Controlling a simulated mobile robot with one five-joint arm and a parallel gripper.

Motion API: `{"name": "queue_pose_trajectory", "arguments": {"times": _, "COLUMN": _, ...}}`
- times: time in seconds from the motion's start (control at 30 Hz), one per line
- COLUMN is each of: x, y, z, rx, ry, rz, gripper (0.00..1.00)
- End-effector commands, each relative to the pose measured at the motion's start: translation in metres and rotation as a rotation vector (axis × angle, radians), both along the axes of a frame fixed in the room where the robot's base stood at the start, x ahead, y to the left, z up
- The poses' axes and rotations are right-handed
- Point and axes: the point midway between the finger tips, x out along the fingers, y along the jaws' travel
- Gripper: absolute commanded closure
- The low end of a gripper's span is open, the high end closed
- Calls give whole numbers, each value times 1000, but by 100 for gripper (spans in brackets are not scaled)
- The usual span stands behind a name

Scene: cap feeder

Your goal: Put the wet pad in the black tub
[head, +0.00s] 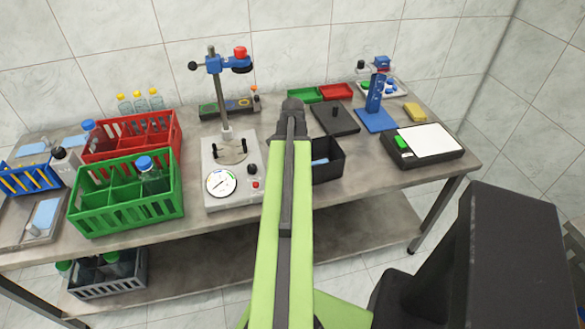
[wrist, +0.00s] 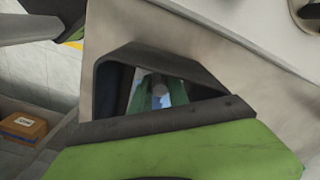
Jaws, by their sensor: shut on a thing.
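The black tub (head: 329,170) stands on the table just right of my arm, open at the top, and my arm hides its left part. A small patch of pale blue, which looks like the wet pad (head: 320,162), shows inside it. In the wrist view the tub's dark rim (wrist: 102,88) frames the green fingers of my gripper (wrist: 158,92), with pale blue and a grey piece between them. The gripper is shut on what looks like the pad, within the tub's opening. I cannot tell whether the pad touches the bottom. The head view hides the gripper behind my arm.
A gauge press (head: 219,187) stands left of the tub. A dark plate (head: 335,119) lies behind it, and a blue stand (head: 375,110) and a black tray with a white sheet (head: 430,141) are to the right. Green (head: 125,203) and red crates (head: 130,138) fill the left.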

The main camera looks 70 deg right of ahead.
Motion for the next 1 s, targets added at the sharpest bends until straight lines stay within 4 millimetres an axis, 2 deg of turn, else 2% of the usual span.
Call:
{"name": "queue_pose_trajectory", "arguments": {"times": 0.13, "x": 0, "y": 0, "z": 1, "rx": 0, "ry": 0, "rz": 0, "gripper": 100}}
{"name": "queue_pose_trajectory", "arguments": {"times": 0.17, "x": 0, "y": 0, "z": 1, "rx": 0, "ry": 0, "rz": 0, "gripper": 76}}
{"name": "queue_pose_trajectory", "arguments": {"times": 0.33, "x": 0, "y": 0, "z": 1, "rx": 0, "ry": 0, "rz": 1, "gripper": 54}}
{"name": "queue_pose_trajectory", "arguments": {"times": 0.57, "x": 1, "y": 0, "z": 1, "rx": 0, "ry": 0, "rz": 1, "gripper": 54}}
{"name": "queue_pose_trajectory", "arguments": {"times": 0.7, "x": 1, "y": 0, "z": 1, "rx": 0, "ry": 0, "rz": 1, "gripper": 35}}
{"name": "queue_pose_trajectory", "arguments": {"times": 1.0, "x": 1, "y": 0, "z": 4, "rx": 0, "ry": 0, "rz": 2, "gripper": 35}}
